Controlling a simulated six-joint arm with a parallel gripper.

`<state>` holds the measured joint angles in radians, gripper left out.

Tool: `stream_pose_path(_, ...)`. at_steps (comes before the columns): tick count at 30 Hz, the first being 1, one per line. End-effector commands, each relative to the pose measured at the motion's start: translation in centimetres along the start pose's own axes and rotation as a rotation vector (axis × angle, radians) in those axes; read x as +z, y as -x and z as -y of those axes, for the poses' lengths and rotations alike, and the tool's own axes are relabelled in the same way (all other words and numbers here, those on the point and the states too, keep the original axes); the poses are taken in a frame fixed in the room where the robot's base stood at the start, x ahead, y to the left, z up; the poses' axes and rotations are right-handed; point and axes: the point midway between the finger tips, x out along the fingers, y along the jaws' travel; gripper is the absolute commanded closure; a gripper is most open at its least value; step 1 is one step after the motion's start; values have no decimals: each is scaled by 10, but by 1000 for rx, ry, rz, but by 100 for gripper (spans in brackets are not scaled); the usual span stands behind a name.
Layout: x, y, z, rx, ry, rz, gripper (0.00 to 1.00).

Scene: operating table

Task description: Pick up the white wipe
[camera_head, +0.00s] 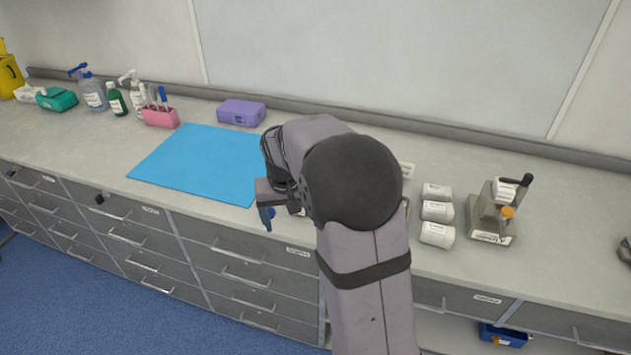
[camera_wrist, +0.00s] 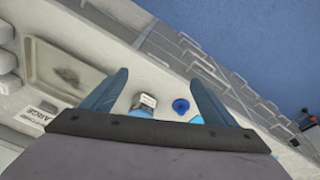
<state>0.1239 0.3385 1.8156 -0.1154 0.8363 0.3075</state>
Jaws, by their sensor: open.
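My gripper (camera_wrist: 162,80) is open in the wrist view, with its two blue-grey fingers apart and nothing held between them. A small white labelled item (camera_wrist: 146,101) and a round blue piece (camera_wrist: 181,106) lie on the counter below, between the fingers; I cannot tell if the white item is the wipe. In the head view my arm hides most of the gripper; one blue finger (camera_head: 265,216) shows at the counter's front edge. A white pack (camera_head: 28,92), possibly wipes, lies far left, away from the gripper, beside a teal pack (camera_head: 57,99).
A blue mat (camera_head: 200,160) lies left of my arm. Bottles (camera_head: 94,94), a pink holder (camera_head: 160,117) and a purple box (camera_head: 241,112) stand behind it. White rolls (camera_head: 437,211) and a metal stand (camera_head: 493,212) are right. The wrist view shows a stained tray (camera_wrist: 32,45).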

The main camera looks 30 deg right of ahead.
Motion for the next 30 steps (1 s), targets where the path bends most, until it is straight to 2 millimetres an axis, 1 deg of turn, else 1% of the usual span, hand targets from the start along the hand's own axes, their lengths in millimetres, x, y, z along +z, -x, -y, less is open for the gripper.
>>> stream_pose_path(1, -24, -2, -4, 9, -39, -17, 20)
stream_pose_path(6, -93, -9, -21, 35, -174, -78, 20)
stream_pose_path(9, -128, -14, -34, 49, -251, -115, 20)
stream_pose_path(13, -162, -20, -50, 63, -338, -156, 20)
stream_pose_path(15, -175, -22, -56, 70, -372, -173, 20)
stream_pose_path(18, -188, -25, -64, 75, -411, -192, 20)
stream_pose_path(21, -195, -26, -69, 78, -432, -203, 20)
stream_pose_path(26, -198, -26, -71, 79, -442, -209, 20)
stream_pose_path(30, -199, -32, -72, 80, -441, -206, 20)
